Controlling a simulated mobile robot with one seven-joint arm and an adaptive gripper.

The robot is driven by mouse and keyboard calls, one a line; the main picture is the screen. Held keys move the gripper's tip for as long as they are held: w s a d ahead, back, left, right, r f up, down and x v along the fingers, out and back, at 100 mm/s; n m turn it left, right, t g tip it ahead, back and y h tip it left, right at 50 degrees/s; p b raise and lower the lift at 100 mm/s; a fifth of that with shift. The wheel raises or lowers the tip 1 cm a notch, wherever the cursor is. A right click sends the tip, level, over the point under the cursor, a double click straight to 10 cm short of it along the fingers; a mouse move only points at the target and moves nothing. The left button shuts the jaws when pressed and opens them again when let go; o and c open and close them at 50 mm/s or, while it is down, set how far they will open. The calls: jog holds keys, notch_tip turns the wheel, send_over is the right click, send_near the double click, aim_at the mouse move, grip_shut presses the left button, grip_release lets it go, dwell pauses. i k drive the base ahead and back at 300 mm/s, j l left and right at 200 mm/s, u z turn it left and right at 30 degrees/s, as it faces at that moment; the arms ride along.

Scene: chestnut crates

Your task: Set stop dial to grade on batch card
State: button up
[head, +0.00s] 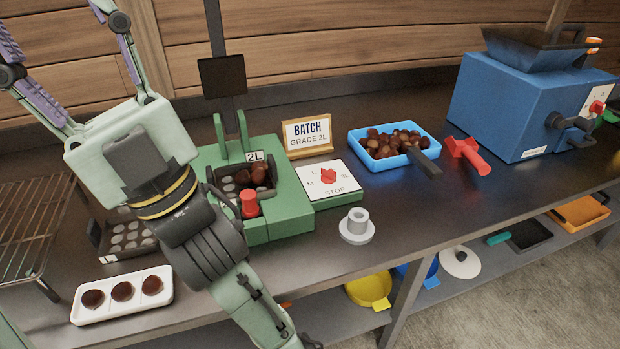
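The stop dial is a red knob (328,177) on a white plate (340,190) marked STOP, at the right of the green machine (290,205). Small grade marks, including L and M, surround the knob; its exact pointing cannot be read surely. The batch card (308,134) stands behind it in a wooden holder and reads BATCH GRADE 2L. My gripper (60,35) is at the upper left, well away from the dial, with its fingers spread and nothing seen between them. The fingertips appear cut off by the frame edge.
A 2L tag (254,156) and red plunger (249,204) sit on the machine. A blue tray (362,162) of chestnuts, a red-handled tool (468,155), a grey flanged piece (357,225), a white tray (120,309) and a blue machine (520,100) share the bench.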

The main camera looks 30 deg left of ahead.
aim_at(328, 176)
jog(key=l+u, duration=0.4)
jog(key=i+l+u, duration=0.1)
jog(key=u, duration=0.25)
jog(key=l+u, duration=0.4)
jog(key=l+z, duration=0.55)
jog(key=i, duration=0.55)
jog(key=l, duration=0.1)
